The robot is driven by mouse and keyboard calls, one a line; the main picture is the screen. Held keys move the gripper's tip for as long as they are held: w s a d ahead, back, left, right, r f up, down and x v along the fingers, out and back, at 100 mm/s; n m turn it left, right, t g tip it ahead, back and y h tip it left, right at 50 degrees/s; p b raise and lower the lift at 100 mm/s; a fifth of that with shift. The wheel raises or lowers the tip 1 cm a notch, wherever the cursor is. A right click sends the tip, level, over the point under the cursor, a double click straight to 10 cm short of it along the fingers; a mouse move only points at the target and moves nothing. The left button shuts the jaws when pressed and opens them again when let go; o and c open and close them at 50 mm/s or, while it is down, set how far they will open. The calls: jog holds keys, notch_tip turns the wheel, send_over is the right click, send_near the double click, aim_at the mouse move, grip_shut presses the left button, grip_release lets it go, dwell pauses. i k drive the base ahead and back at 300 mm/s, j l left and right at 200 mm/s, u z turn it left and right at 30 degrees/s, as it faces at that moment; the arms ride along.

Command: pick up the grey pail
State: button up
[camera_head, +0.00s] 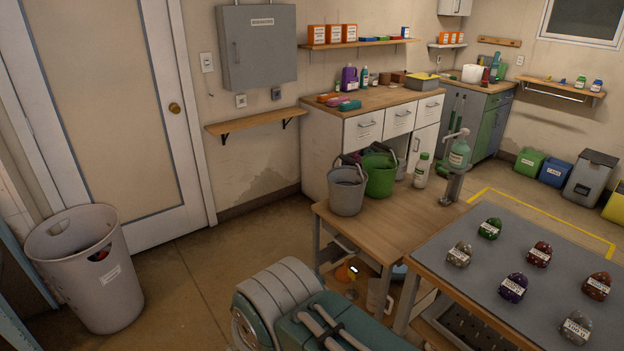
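The grey pail (346,192) stands upright on the left end of a low wooden table (410,222), close to its edge. Its thin handle shows at the rim. A green pail (380,174) stands just to its right and slightly behind, very close to it; I cannot tell whether the two touch. I cannot make out my gripper in this view. A teal and grey rounded body, apparently mine, shows at the bottom middle, in front of the table and apart from the pail.
A grey-topped table (480,262) with several dark labelled lumps is at the right front. A large bin (88,290) stands left. Floor (210,270) between bin and table is clear.

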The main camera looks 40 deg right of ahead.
aim_at(347, 184)
jog(key=i+z, duration=0.25)
jog(key=i, duration=0.4)
jog(key=i+j+z, duration=0.2)
jog(key=i, duration=0.45)
jog(key=i+z, duration=0.2)
jog(key=z, duration=0.2)
jog(key=i+j+z, duration=0.1)
jog(key=z, duration=0.25)
jog(key=i+j+z, duration=0.1)
jog(key=i+z, duration=0.15)
jog(key=z, duration=0.15)
jog(key=i+j+z, duration=0.15)
jog(key=z, duration=0.2)
jog(key=i+j+z, duration=0.1)
jog(key=z, duration=0.3)
jog(key=i+j+z, duration=0.2)
jog(key=z, duration=0.15)
jog(key=i+j+z, duration=0.2)
jog(key=z, duration=0.2)
jog(key=i+j+z, duration=0.15)
jog(key=z, duration=0.25)
jog(key=i+j+z, duration=0.1)
jog(key=j+z, duration=0.15)
jog(key=j, duration=0.2)
